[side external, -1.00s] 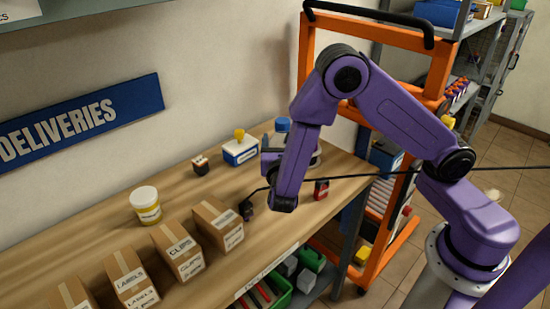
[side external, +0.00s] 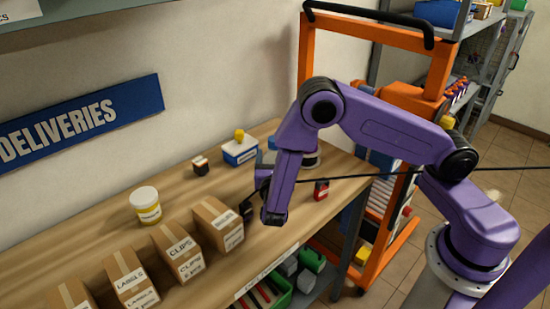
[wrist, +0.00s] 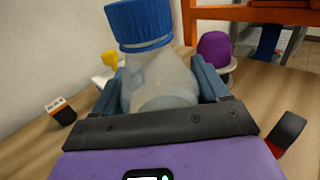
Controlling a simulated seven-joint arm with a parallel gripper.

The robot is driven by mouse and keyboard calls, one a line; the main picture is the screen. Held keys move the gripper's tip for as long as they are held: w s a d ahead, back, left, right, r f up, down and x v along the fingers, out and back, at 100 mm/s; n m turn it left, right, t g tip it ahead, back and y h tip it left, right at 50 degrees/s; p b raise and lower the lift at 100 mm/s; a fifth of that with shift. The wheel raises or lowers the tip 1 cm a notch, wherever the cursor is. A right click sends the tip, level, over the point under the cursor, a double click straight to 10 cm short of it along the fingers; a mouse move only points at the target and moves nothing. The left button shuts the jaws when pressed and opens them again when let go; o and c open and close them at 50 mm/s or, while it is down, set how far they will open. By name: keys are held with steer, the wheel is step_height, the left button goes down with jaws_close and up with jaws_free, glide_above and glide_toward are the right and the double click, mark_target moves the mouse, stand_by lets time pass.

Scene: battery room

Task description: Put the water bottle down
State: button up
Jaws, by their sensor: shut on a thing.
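The water bottle has a ribbed blue cap and a cloudy grey body. In the wrist view the bottle (wrist: 158,75) stands between the two blue-grey fingers of my gripper (wrist: 160,88), which is shut on it. In the side view my gripper (side external: 266,165) is over the back right part of the wooden bench (side external: 100,232). Only a bit of the blue cap (side external: 271,142) shows there, behind my arm. The bottle's base is hidden, so I cannot tell whether it touches the bench.
A blue-and-white box (side external: 240,152) and small dark block (side external: 200,167) stand left of the bottle. A red-and-black box (side external: 321,189) is to the right. Cartons (side external: 217,225) and a tub (side external: 146,205) stand further left. A dark cable (side external: 350,178) crosses in front. An orange frame (side external: 440,70) stands behind.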

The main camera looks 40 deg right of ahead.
steer(key=o, duration=1.3)
steer(key=shift+f, duration=0.1)
steer(key=v, duration=1.2)
steer(key=s+d+r+m+g+y, duration=0.3)
steer(key=s+d+r+m+g, duration=0.4)
steer(key=s+g, duration=0.25)
steer(key=s+r+m+g+y, duration=0.3)
steer(key=s+m+y, duration=0.4)
steer(key=s+y, duration=0.3)
steer(key=shift+s+d, duration=0.5)
steer(key=shift+s, duration=1.65)
